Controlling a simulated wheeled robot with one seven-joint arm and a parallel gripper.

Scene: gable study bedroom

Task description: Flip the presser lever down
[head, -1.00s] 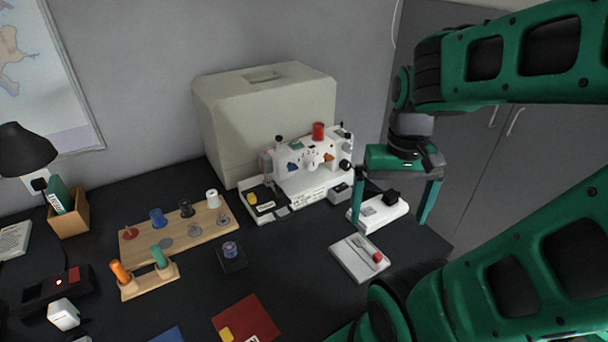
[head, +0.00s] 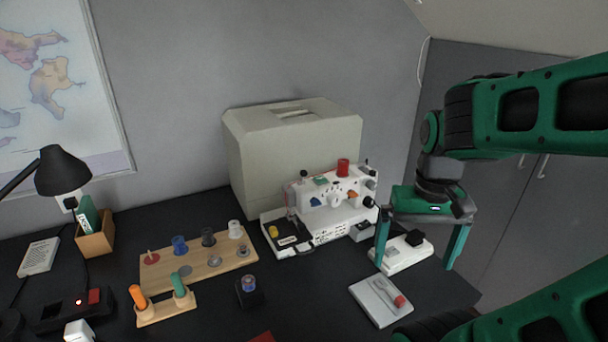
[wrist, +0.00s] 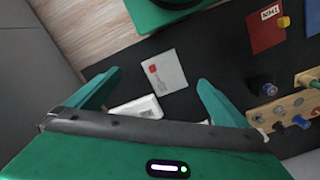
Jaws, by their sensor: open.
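A small white sewing machine (head: 335,208) stands on the black desk in front of a beige case. It has a red spool on top and coloured controls on its front. I cannot pick out the presser lever for certain. My gripper (head: 417,264) is open and empty, pointing down to the right of the machine. In the head view its fingers appear on either side of a white base with a black knob (head: 403,254). The wrist view shows the open fingers (wrist: 158,79), with part of that white base between and behind them.
A wooden spool board (head: 205,264), a small dark block (head: 249,292) and a wooden stand (head: 166,308) are to the left. The beige case (head: 290,150) blocks the space behind the machine.

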